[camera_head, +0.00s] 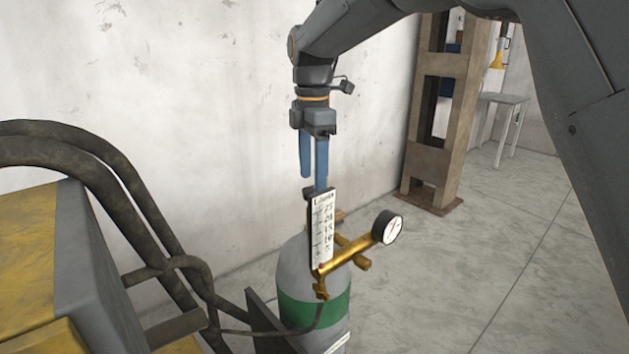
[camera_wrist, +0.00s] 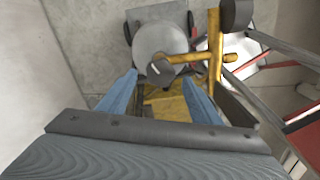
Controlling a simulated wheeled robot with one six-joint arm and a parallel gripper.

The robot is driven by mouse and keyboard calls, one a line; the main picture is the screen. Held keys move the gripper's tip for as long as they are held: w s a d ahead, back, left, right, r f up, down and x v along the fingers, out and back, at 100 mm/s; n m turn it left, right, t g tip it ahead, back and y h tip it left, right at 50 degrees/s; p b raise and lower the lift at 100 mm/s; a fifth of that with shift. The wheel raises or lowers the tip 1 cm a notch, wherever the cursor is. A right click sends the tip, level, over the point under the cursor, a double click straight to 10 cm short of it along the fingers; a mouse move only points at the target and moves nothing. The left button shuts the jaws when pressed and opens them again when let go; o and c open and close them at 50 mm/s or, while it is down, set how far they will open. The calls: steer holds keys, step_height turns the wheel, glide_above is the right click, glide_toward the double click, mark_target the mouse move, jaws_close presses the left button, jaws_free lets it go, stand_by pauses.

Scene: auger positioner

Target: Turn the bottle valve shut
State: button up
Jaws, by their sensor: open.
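The bottle (camera_head: 292,268) is a grey cylinder with a green band, standing on the floor; its round top (camera_wrist: 158,40) shows in the wrist view. A small dark valve knob (camera_wrist: 160,71) sits at the end of the brass fitting on top. In the head view, a dark piece that looks like this knob (camera_head: 308,193) shows just below the fingertips, partly hidden by the white scale plate. My gripper (camera_head: 313,183) points straight down above the bottle, its blue fingers apart. In the wrist view, the knob appears between the fingertips of my gripper (camera_wrist: 160,77); I cannot tell the height gap.
A brass regulator (camera_head: 345,252) with a round gauge (camera_head: 388,227) and a white scale plate (camera_head: 322,230) stands close beside the fingers. Dark hoses (camera_head: 150,220) and a yellow-grey machine (camera_head: 45,255) are at left. A pale wall (camera_head: 200,120) rises behind.

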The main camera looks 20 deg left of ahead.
mark_target(313, 189)
steer(key=shift+f+p, duration=0.3)
steer(key=shift+f, duration=1.2)
steer(key=shift+d, duration=0.1)
steer(key=shift+c, duration=0.4)
steer(key=c, duration=0.9)
steer(key=shift+c, duration=0.2)
